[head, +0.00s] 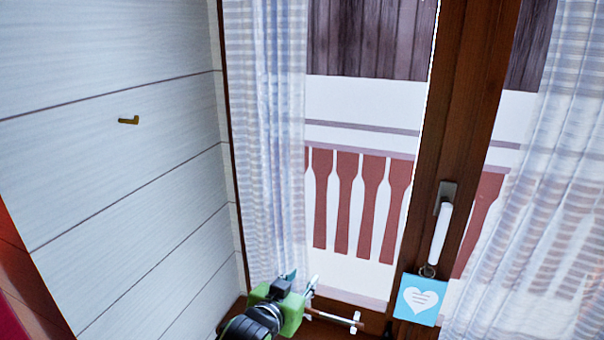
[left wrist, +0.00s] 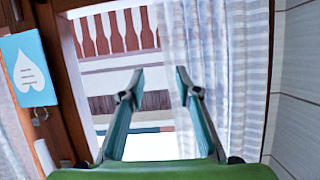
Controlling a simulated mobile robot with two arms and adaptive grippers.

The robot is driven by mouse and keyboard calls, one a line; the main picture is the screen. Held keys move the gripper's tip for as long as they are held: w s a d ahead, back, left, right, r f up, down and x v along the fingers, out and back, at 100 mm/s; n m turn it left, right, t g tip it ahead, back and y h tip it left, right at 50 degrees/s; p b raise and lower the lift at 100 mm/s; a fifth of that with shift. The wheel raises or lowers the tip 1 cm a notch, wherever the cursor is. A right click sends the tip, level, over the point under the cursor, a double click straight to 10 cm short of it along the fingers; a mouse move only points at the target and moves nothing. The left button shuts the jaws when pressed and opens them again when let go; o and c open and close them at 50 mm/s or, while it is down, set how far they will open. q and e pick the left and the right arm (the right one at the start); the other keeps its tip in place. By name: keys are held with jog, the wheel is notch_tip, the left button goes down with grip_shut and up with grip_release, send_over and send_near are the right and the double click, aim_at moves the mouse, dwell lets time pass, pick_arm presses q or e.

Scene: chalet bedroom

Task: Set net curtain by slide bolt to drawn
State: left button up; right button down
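The left net curtain (head: 265,110), white with pale stripes, hangs gathered at the left side of the window, beside the wall. A slide bolt (head: 335,319), a thin metal rod, lies low on the window frame, just right of this curtain's lower end. My left gripper (head: 298,284) is at the curtain's lower part, and its green body hides some of it. In the left wrist view the gripper (left wrist: 159,76) is open, with fingers apart and nothing held. There the curtain (left wrist: 212,60) shows behind and right of the right-hand finger. My right gripper is out of view.
A second net curtain (head: 550,190) hangs at the right. A small hook (head: 129,120) sticks out of the left wall. The glass between the curtains is uncovered.

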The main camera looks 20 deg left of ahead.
pick_arm(q)
notch_tip(320, 180, up, 14)
jog(key=s+r+t, duration=0.1)
jog(key=s+t, duration=0.2)
jog(key=t, duration=0.1)
send_near(307, 179)
jog(key=shift+n, duration=0.4)
jog(key=w+p, duration=0.3)
jog(key=w, duration=0.7)
jog(key=shift+w+f, duration=0.1)
jog(key=shift+w, duration=0.2)
jog(key=shift+d, duration=0.1)
grip_shut()
